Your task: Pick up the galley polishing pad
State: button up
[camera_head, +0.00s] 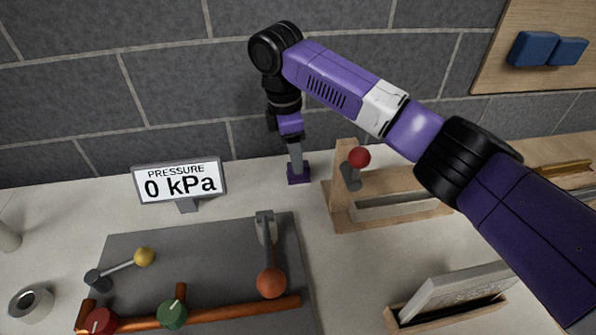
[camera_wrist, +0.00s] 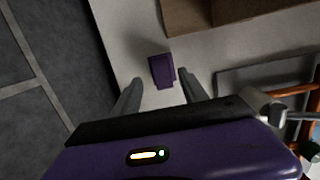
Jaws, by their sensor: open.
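A small dark purple block (camera_head: 299,175), which looks like the polishing pad, rests on the pale counter near the back wall. It also shows in the wrist view (camera_wrist: 162,71), just beyond and between my finger ends. My gripper (camera_head: 295,158) points down at the block from above in the head view, and one finger overlaps it there. In the wrist view my gripper (camera_wrist: 161,80) is open, with a finger on either side and nothing held. Whether the fingers touch the block cannot be told.
A wooden frame with a red-knobbed lever (camera_head: 359,157) stands close to the right of the block. A grey panel (camera_head: 200,255) with orange pipes and valves lies in front. A pressure display (camera_head: 180,183) stands left. Two blue pads (camera_head: 533,48) are on a wall board.

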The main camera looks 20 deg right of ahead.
jog(key=shift+s+d+f, duration=0.15)
jog(key=shift+d+f, duration=0.05)
jog(key=shift+f, duration=0.7)
jog(key=shift+s+d+f, duration=0.15)
jog(key=shift+f, duration=0.75)
grip_shut()
jog(key=shift+r, duration=0.1)
notch_tip(320, 180, up, 20)
jog(key=p, duration=0.1)
jog(key=c, duration=0.7)
grip_release()
grip_shut()
